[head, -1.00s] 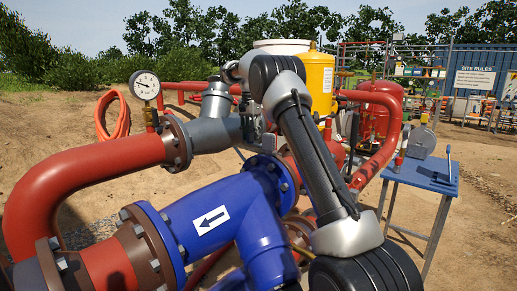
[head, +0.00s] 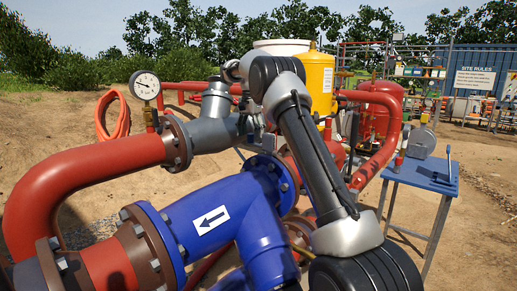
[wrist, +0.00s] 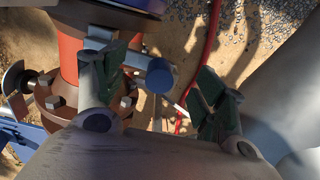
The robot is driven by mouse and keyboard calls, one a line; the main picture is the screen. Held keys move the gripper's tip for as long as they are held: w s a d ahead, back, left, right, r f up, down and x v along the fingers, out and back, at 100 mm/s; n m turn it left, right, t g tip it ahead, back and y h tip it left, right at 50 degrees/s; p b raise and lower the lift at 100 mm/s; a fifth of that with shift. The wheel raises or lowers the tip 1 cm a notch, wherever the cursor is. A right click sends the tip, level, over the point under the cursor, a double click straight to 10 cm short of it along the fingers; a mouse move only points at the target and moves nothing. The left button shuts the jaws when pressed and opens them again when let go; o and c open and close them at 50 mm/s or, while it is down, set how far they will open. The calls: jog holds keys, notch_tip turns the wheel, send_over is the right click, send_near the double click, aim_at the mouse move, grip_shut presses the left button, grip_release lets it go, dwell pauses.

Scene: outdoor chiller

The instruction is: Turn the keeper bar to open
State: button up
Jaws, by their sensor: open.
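My gripper (wrist: 163,85) is open in the wrist view, with its two dark green finger pads apart. A short blue-grey bar with a round end (wrist: 160,75) shows between the pads, nearer the left finger; it may be the keeper bar, but I cannot be sure. The left finger covers part of it, and I cannot tell whether they touch. In the head view my gripper is small and partly hidden by my arm, near the grey pipe fitting (head: 214,130). No keeper bar can be made out clearly there.
A brown bolted flange (wrist: 60,105) and red pipe stand left of my gripper in the wrist view. A red hose (wrist: 208,40) lies on the ground beyond. In the head view, a blue pipe (head: 190,212) and a pressure gauge (head: 146,86) are left; a blue table (head: 420,173) is right.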

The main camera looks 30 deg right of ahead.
notch_tip(320, 180, up, 7)
jog(key=shift+f, duration=0.2)
jog(key=shift+f, duration=0.15)
dwell(0.3)
